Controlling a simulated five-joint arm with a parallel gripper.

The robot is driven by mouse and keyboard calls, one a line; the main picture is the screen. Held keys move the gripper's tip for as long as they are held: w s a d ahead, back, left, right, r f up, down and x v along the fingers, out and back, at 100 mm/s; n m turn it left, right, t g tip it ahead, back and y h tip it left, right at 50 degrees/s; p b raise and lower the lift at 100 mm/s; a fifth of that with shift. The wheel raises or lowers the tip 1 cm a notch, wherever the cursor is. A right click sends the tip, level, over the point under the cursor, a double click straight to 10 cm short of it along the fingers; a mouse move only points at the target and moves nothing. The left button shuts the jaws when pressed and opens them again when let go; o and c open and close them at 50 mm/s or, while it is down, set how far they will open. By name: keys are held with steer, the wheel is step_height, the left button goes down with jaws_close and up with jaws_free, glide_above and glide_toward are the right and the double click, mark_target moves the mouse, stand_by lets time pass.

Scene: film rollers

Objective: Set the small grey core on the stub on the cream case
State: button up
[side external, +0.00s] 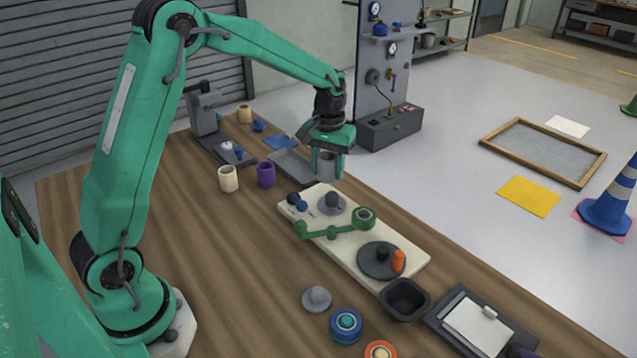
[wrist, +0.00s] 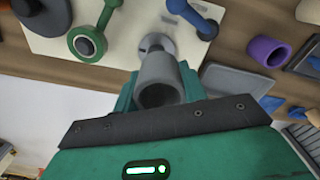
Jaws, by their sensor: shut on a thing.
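The small grey core (side external: 326,166) is a hollow cylinder held upright between the fingers of my gripper (side external: 329,160). In the wrist view my gripper (wrist: 158,92) is shut on the core (wrist: 160,78), whose open end faces the camera. The cream case (side external: 343,248) lies on the bench below and also shows in the wrist view (wrist: 122,38). The stub (side external: 332,201) stands on a grey disc near the case's far end. In the side view the core is above it with a visible gap. In the wrist view the core partly covers the stub's disc (wrist: 157,42).
On the case are a green arm (side external: 335,231), a blue knobbed lever (side external: 298,203) and a dark disc (side external: 374,263). A purple cup (side external: 266,174), a cream cup (side external: 228,178) and a grey tray (side external: 292,166) stand nearby. A black bowl (side external: 404,299) sits by the near end.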

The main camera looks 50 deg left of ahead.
mark_target(332, 194)
steer(key=shift+w+d+f, duration=0.1)
steer(key=shift+w+d, duration=0.1)
steer(key=shift+w, duration=0.4)
steer(key=shift+f, duration=0.2)
steer(key=shift+f, duration=3.5)
steer(key=shift+f, duration=0.1)
steer(key=o, duration=1.1)
steer(key=shift+c, duration=0.2)
